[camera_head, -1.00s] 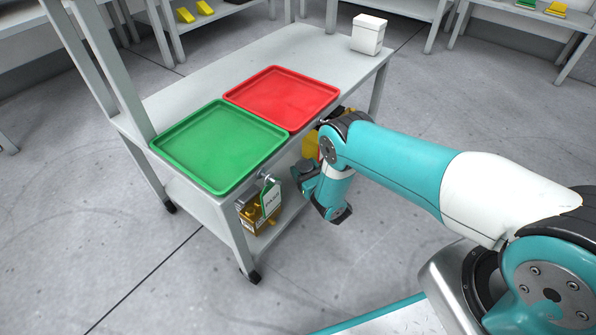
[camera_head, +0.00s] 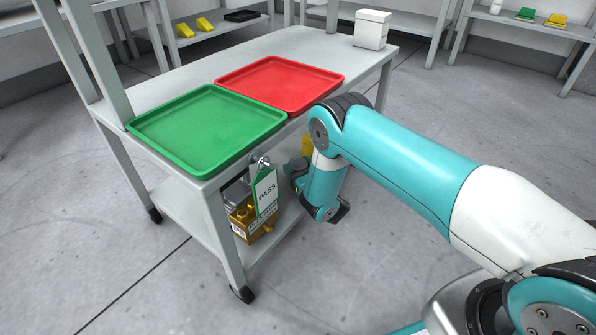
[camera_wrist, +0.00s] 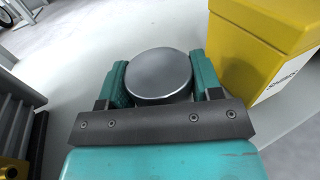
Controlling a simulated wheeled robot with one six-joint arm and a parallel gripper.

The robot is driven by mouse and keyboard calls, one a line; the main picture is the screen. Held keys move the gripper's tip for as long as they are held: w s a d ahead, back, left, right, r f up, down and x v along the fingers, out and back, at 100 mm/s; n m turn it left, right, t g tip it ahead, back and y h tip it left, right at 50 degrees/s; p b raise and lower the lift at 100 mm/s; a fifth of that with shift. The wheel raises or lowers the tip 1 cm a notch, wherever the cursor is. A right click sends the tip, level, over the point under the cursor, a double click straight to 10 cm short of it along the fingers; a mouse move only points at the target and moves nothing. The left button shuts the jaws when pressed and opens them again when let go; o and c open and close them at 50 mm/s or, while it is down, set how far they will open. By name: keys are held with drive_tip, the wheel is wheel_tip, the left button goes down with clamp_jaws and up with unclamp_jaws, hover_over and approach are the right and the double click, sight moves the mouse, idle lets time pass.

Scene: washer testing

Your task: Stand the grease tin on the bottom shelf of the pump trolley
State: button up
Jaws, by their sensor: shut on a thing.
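The grease tin, a round can with a plain grey metal lid (camera_wrist: 158,74), sits between the two teal fingers of my gripper (camera_wrist: 160,80) in the wrist view. My gripper is shut on it, and the lid looks level with the fingers. The pump trolley (camera_head: 270,48) stands in front of me in the head view, its bottom shelf (camera_head: 188,208) low under the top.
A yellow box (camera_wrist: 262,45) stands close right of the tin. A grey and brass pump (camera_wrist: 18,120) is at the left; its brass part shows in the head view (camera_head: 250,218) behind a PASS tag (camera_head: 266,192). Green (camera_head: 205,130) and red (camera_head: 280,82) trays lie on top.

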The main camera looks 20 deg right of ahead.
drive_tip(key=o, duration=1.2)
drive_tip(key=shift+f, duration=0.1)
drive_tip(key=shift+r, duration=0.2)
drive_tip(key=p, duration=0.2)
drive_tip(key=s+p, duration=0.1)
drive_tip(key=shift+s+d+r+p, duration=0.15)
drive_tip(key=shift+d+r+p, duration=0.1)
drive_tip(key=shift+p, duration=0.1)
drive_tip(key=p+v, duration=0.7)
drive_tip(key=v, duration=0.3)
drive_tip(key=shift+s+f+p, duration=0.3)
drive_tip(key=shift+f, duration=0.05)
